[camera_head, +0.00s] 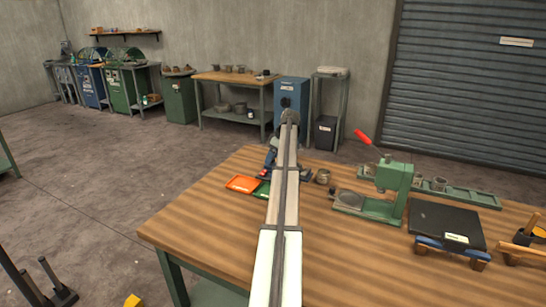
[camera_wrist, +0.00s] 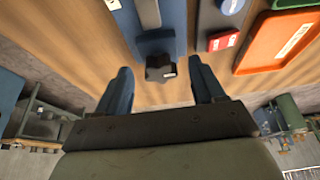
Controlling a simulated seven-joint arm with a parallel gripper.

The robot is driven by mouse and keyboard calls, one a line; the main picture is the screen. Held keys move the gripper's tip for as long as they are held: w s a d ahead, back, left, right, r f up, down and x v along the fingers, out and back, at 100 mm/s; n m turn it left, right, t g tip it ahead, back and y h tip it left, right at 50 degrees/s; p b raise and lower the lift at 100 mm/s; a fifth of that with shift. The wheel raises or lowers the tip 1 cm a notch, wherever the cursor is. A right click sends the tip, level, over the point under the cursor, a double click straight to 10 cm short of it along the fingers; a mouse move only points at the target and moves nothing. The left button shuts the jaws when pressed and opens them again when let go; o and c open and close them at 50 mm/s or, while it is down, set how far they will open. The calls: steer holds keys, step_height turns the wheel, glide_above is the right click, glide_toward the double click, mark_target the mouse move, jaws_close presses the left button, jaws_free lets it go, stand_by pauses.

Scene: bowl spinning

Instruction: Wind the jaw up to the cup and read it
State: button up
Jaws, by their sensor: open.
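In the wrist view a blue device (camera_wrist: 152,42) with a pale metal bar along it ends in a dark lobed knob (camera_wrist: 160,68). My gripper (camera_wrist: 160,76) is open, with one blue finger on each side of the knob and visible gaps between; it holds nothing. In the head view my arm covers most of the device and gripper. A small metal cup (camera_head: 322,177) stands on the table just right of my arm; I cannot tell whether it is the task's cup. The jaw and any reading are not clearly visible.
An orange tray (camera_head: 242,184) and a green tray (camera_head: 262,190) lie left of my arm. A green press (camera_head: 393,180) with a red handle, a black plate (camera_head: 446,222) and a green rack (camera_head: 470,195) stand to the right. The wooden tabletop (camera_head: 190,225) is bare at front left.

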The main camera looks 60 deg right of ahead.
steer(key=c, duration=1.1)
steer(key=shift+o, duration=0.2)
